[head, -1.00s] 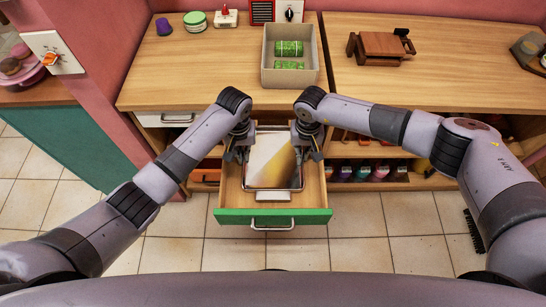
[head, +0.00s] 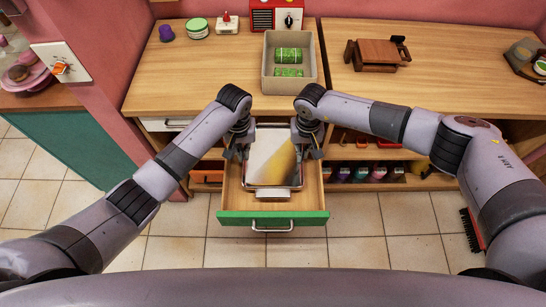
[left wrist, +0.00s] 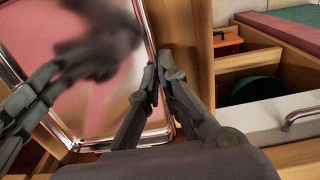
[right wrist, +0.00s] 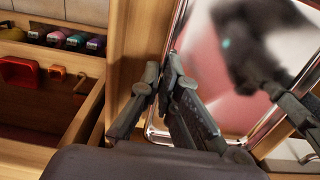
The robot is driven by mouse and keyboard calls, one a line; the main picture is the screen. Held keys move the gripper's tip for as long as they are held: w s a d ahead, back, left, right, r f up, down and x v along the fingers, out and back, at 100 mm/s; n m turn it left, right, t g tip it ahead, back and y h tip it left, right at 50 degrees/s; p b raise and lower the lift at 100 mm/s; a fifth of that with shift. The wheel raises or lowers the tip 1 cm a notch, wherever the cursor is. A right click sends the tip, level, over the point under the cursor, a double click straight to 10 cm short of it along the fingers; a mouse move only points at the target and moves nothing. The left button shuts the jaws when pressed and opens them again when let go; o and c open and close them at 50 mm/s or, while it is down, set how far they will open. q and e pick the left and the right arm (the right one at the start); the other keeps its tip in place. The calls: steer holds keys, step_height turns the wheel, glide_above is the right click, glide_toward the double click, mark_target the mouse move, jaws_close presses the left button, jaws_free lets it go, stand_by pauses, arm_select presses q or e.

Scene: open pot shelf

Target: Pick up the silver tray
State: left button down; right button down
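The silver tray (head: 268,160) is a shiny, reflective rectangle with a raised rim, over the open green-fronted drawer (head: 240,217). My left gripper (head: 237,152) is at the tray's left edge. In the left wrist view its fingertips (left wrist: 155,76) close together on the rim of the tray (left wrist: 110,115). My right gripper (head: 309,152) is at the right edge. In the right wrist view its fingertips (right wrist: 163,76) pinch the rim of the tray (right wrist: 215,75). The tray looks about level; its height above the drawer bottom is hard to tell.
A grey bin (head: 268,80) with green packets stands on the wooden counter (head: 200,75) behind. A brown wooden stand (head: 376,54) is further right. Shelves with several coloured jars (head: 370,172) are right of the drawer. Tiled floor (head: 350,245) is clear in front.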

arm_select(q)
steer(key=shift+r, duration=0.6)
arm_select(e)
steer(key=shift+r, duration=0.6)
arm_select(q)
steer(key=shift+f, duration=0.15)
arm_select(e)
steer(key=shift+f, duration=0.15)
